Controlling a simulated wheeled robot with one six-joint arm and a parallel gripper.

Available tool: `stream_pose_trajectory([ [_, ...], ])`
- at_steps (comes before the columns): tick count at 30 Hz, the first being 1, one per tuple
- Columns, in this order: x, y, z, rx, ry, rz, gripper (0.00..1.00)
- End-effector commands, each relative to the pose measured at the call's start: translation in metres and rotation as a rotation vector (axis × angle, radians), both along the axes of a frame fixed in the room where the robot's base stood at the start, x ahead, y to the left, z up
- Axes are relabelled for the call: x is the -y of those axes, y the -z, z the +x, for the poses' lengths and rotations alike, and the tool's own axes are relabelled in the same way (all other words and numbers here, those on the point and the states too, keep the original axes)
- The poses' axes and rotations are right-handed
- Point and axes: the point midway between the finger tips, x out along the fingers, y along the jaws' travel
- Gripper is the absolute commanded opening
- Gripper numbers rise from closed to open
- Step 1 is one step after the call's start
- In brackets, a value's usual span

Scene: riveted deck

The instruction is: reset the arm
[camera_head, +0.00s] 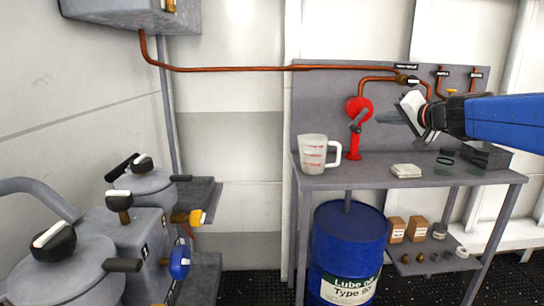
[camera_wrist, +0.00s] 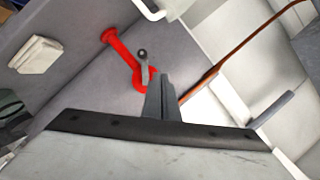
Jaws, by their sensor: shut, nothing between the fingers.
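My blue arm (camera_head: 505,120) reaches in from the right edge in the head view. My gripper (camera_head: 384,118) is at its end, above the grey bench, pointing left. In the wrist view my gripper (camera_wrist: 160,80) shows its fingers together with nothing between them. Behind the fingertips stands a red hand pump (camera_head: 354,140) with a grey crank; it also shows in the wrist view (camera_wrist: 118,52). The fingertips overlap the pump in the picture; I cannot tell how far apart they are.
On the grey bench (camera_head: 440,183) stand a measuring jug (camera_head: 313,153) and a stack of white cloths (camera_head: 406,171). A blue drum (camera_head: 347,250) is under the bench. A copper pipe (camera_head: 240,68) runs along the wall. Grey filter housings (camera_head: 75,270) with valve handles stand at left.

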Motion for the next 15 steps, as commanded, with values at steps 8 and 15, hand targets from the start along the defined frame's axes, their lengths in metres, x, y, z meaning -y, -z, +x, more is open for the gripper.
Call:
stream_pose_trajectory([
  [8,-0.079,0.096,-0.123,-0.224,-0.2,-0.213,0.0],
  [15,-0.097,0.189,-0.237,-0.437,-0.303,-0.426,0.0],
])
